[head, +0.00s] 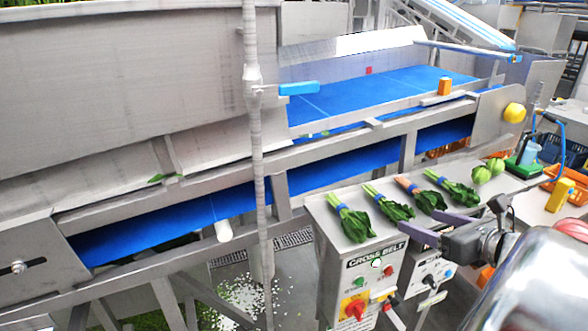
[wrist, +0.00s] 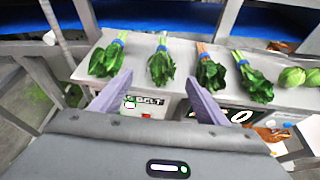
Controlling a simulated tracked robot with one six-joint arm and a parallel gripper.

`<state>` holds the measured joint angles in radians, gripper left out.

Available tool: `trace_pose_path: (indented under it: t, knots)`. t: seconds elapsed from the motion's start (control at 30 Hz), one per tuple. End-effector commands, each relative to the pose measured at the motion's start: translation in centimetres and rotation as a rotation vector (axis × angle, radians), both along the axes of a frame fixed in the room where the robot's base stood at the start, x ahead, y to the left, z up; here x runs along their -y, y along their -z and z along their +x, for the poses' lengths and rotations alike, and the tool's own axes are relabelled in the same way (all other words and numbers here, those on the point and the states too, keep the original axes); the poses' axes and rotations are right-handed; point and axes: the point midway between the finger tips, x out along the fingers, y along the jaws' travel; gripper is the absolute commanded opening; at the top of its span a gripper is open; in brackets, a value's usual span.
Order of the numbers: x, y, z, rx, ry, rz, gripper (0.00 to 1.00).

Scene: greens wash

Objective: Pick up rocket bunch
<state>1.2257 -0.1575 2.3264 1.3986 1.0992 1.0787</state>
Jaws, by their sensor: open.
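Several leafy bunches with blue bands lie in a row on a grey ledge (head: 322,213). The leftmost bunch (head: 356,226) has green stems, the second bunch (head: 396,211) paler green stems, the third bunch (head: 430,202) orange-red stems, and the rightmost bunch (head: 462,195) green stems. I cannot tell for certain which is the rocket. My gripper (head: 416,221) is open and empty, with purple fingers in front of the row.
Two round green vegetables (head: 488,170) sit at the ledge's right end. A control box labelled CROSS BELT (head: 376,262) is below the ledge. A blue conveyor belt (head: 380,92) with metal rails runs behind. A vertical post (head: 256,150) stands left. White scraps litter the floor.

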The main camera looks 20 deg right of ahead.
Motion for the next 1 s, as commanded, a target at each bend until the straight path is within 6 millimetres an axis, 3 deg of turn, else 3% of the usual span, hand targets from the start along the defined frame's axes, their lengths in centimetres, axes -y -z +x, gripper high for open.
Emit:
trace_pose_path:
  t: [0.3,0.77,1.0]
  knots:
    - [-0.2,1.3,3.1,-0.001,-0.002,0.001,0.68]
    - [-0.2,1.5,3.6,-0.001,-0.003,0.000,0.68]
    - [-0.1,2.8,5.9,-0.002,-0.006,0.002,0.68]
